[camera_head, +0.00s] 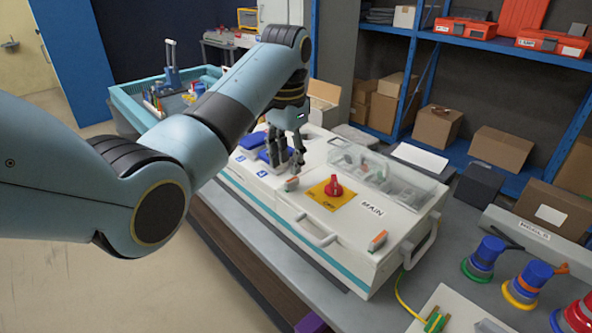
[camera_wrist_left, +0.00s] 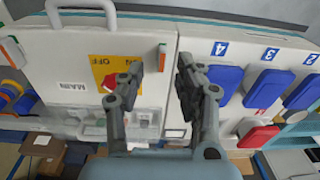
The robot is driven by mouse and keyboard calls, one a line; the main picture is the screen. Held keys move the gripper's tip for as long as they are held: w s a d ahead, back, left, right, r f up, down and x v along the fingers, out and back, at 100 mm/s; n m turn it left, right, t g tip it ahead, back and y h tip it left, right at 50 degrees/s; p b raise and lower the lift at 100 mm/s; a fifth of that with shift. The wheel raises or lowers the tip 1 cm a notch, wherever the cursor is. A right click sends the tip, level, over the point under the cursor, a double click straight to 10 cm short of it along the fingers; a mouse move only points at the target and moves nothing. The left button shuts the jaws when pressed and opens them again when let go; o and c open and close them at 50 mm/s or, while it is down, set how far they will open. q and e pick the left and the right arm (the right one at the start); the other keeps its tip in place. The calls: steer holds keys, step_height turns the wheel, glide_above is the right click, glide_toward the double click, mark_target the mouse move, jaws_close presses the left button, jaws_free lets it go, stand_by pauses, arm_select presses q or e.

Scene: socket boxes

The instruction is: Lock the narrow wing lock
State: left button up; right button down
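The white box marked MAIN (camera_head: 372,211) carries a red rotary knob (camera_head: 333,187) on a yellow ON/OFF plate (camera_head: 318,197). A small orange and grey-green piece (camera_head: 291,184) sits near its left front corner and a similar piece (camera_head: 378,241) near its right front corner. I cannot tell which part is the narrow wing lock. My left gripper (camera_head: 291,168) is above the left end of this box. In the left wrist view, my left gripper (camera_wrist_left: 160,82) is open and empty over the seam, with the orange piece (camera_wrist_left: 162,57) close to one finger. My right gripper is not in view.
Blue socket covers (camera_wrist_left: 268,88) numbered 2 to 4 are on the adjoining white box. A clear cover (camera_head: 390,180) stands at the back of the MAIN box. Handles (camera_head: 318,236) stick out in front. Coloured plugs (camera_head: 485,258) stand on the bench at right.

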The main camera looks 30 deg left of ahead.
mark_target(295, 177)
arm_select(q)
step_height(295, 177, up, 5)
steer(key=w, duration=0.3)
step_height(295, 177, down, 11)
steer(key=shift+s+d+r, duration=0.15)
steer(key=shift+r, duration=0.05)
steer(key=shift+c, duration=0.4)
jaws_close()
